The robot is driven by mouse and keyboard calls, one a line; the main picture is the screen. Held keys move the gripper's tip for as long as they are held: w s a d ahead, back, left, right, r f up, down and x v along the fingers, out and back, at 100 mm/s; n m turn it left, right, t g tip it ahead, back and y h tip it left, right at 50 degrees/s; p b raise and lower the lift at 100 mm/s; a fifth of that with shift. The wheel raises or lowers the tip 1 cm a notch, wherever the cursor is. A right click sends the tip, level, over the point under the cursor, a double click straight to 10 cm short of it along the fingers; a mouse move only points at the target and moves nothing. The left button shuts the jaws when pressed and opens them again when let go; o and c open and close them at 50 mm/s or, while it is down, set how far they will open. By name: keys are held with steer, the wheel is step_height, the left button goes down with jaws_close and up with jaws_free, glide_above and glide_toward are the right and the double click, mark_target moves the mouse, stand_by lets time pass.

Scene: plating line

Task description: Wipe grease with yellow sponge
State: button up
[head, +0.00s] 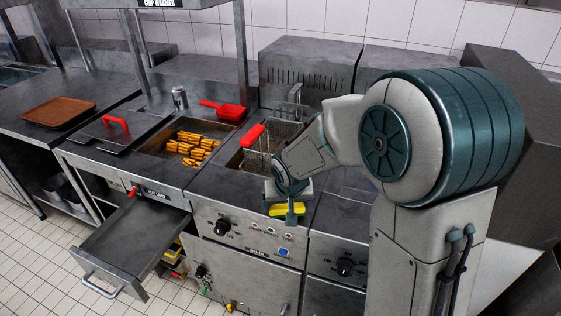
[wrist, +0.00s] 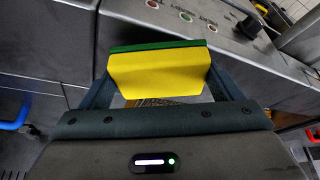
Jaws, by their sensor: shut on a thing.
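The yellow sponge (head: 287,210) has a green layer on one face. My gripper (head: 290,205) is shut on it, just in front of the fryer's front edge, above the control panel (head: 250,232). In the wrist view the sponge (wrist: 158,72) sits between the two fingers of my gripper (wrist: 160,80), with its green side toward the top of the picture. I cannot make out a clear grease patch in either view. My forearm hides part of the fryer top.
A fryer basket (head: 281,136) with a red handle stands in the fryer. An open drawer (head: 127,243) juts out at lower left. A brown tray (head: 58,112) lies on the far-left counter.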

steer(key=r, duration=0.1)
steer(key=r+p, duration=0.1)
steer(key=r, duration=0.1)
steer(key=shift+a+p, duration=0.25)
steer(key=shift+p, duration=0.05)
steer(key=shift+r+p, duration=1.1)
steer(key=shift+r, duration=0.5)
